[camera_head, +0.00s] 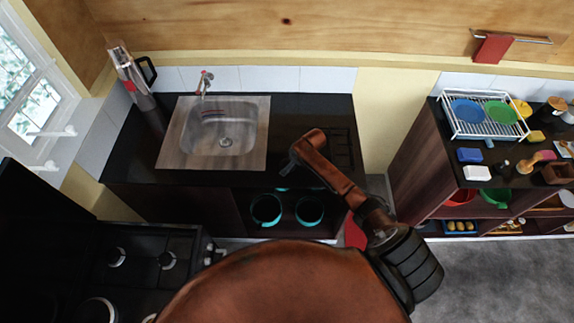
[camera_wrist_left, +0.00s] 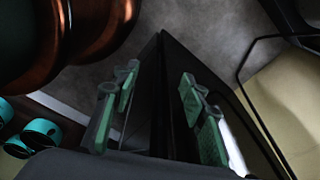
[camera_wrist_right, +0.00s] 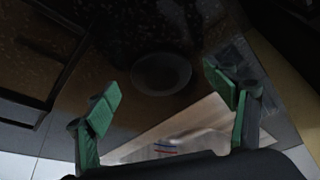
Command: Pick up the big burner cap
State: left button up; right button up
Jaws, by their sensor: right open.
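A dark round disc (camera_wrist_right: 161,73), which looks like the big burner cap, lies on the black countertop (camera_wrist_right: 110,110) in the right wrist view. My right gripper's green-padded fingers (camera_wrist_right: 165,105) are apart on either side of it, with nothing between them; contact is not visible. In the head view my right arm (camera_head: 335,178) reaches over the counter right of the sink, and I cannot make out the disc there. My left gripper (camera_wrist_left: 157,110) is open and empty in the left wrist view, with a dark upright edge beyond it. It is not visible in the head view.
The metal sink (camera_head: 215,135) is left of my right arm. A black stove (camera_head: 140,280) with several burners is at lower left. Teal round items (camera_head: 266,209) sit under the counter. A shelf with a dish rack (camera_head: 484,113) stands at right, with clear floor (camera_head: 500,275) before it.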

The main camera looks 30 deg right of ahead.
jog(key=shift+w+a+f, duration=0.1)
jog(key=shift+f, duration=0.15)
jog(key=shift+c, duration=0.4)
jog(key=c, duration=1.2)
jog(key=shift+r, duration=0.1)
